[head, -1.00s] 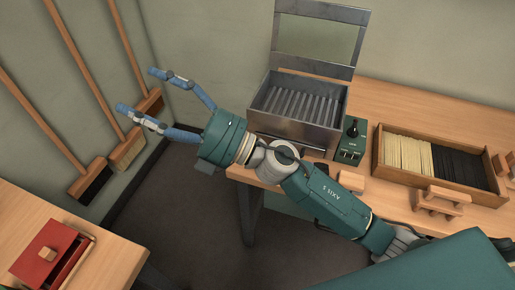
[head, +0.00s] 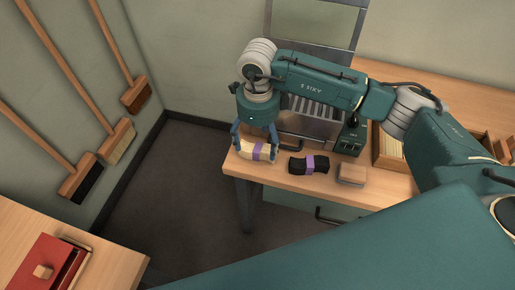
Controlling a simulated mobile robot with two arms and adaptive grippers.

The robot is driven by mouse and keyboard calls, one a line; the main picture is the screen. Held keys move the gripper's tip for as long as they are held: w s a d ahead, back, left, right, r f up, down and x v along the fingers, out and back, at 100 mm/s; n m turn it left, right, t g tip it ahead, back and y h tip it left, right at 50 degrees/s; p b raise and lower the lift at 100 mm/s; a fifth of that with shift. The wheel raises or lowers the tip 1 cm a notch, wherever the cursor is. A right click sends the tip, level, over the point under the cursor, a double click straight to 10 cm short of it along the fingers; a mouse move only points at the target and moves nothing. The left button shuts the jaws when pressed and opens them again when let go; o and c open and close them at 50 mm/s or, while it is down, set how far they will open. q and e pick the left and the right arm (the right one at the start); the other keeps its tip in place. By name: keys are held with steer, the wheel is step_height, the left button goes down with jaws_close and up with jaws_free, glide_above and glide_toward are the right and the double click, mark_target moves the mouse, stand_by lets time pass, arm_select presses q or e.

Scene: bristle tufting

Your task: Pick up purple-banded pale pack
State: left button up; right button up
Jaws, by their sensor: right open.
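The purple-banded pale pack (head: 246,148) lies on the front left corner of the wooden bench in the head view, a cream bundle with a purple band around its middle. My right gripper (head: 256,149) points down over it, fingers spread, one towards each end of the pack. The gripper is open; I cannot tell whether the fingers touch the pack. My left gripper is not in view.
A black pack with a purple band (head: 297,166) lies just right of the pale one, then a wooden block (head: 351,174). A metal machine (head: 311,125) stands behind, partly hidden by my arm. Brooms (head: 116,141) hang on the left wall. A red box (head: 43,266) sits on the lower left table.

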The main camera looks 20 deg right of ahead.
mark_target(257, 151)
steer(key=shift+f, duration=0.8)
steer(key=f, duration=0.1)
steer(key=f+p, duration=0.1)
steer(key=f, duration=0.1)
steer(key=f+p, duration=0.1)
steer(key=shift+w+a+f, duration=0.15)
steer(key=shift+w, duration=0.15)
steer(key=shift+f, duration=0.5)
steer(key=c, duration=1.3)
